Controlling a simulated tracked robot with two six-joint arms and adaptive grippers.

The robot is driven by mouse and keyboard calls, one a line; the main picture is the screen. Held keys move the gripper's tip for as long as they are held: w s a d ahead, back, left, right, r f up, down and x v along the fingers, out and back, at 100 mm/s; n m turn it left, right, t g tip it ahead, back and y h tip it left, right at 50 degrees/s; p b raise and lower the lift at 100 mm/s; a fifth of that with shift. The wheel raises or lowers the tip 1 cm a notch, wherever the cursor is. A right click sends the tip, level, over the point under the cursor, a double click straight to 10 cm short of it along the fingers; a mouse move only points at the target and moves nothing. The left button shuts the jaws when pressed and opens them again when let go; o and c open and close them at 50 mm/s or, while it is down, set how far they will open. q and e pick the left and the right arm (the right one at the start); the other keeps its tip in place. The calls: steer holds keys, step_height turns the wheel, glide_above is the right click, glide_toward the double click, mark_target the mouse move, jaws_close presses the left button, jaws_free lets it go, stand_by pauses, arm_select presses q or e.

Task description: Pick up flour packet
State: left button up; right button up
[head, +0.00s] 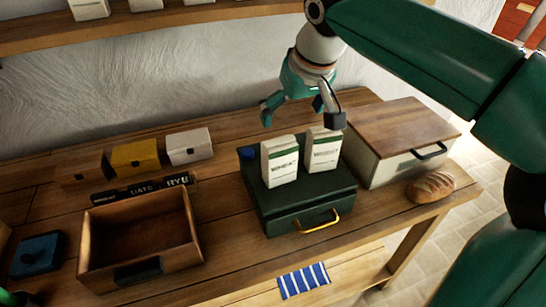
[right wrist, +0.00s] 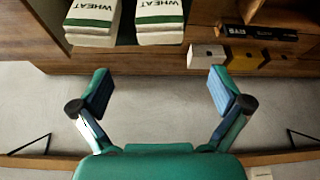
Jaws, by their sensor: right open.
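Two white flour packets with green bands stand upright side by side on a dark green box (head: 296,213) with a yellow handle: a left packet (head: 280,163) and a right packet (head: 323,151). In the right wrist view, the two packets (right wrist: 93,20) (right wrist: 160,20) read WHEAT upside down at the top edge, partly cut off. My right gripper (head: 301,117) is open and empty, above and behind the packets. In the right wrist view its fingers (right wrist: 157,92) are spread wide with nothing between them. My left gripper does not clearly show.
An open wooden drawer box (head: 140,240) and small coloured boxes (head: 136,155) stand left. A wood-topped box (head: 400,130) and bread loaf (head: 431,187) are right. The wall is close behind; a shelf (head: 150,30) holds more packets above. A striped cloth (head: 304,281) lies in front.

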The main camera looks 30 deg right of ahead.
mark_target(278, 144)
steer(key=x, duration=1)
steer(key=shift+w+a+f, duration=0.2)
steer(key=shift+f, duration=0.05)
steer(key=shift+d+x, duration=0.1)
steer(key=shift+x, duration=1.25)
steer(key=shift+d+x, duration=0.15)
steer(key=shift+x, duration=1.2)
steer(key=shift+s, duration=0.1)
steer(key=c, duration=1.3)
steer(key=shift+c, duration=0.3)
steer(key=shift+r, duration=0.1)
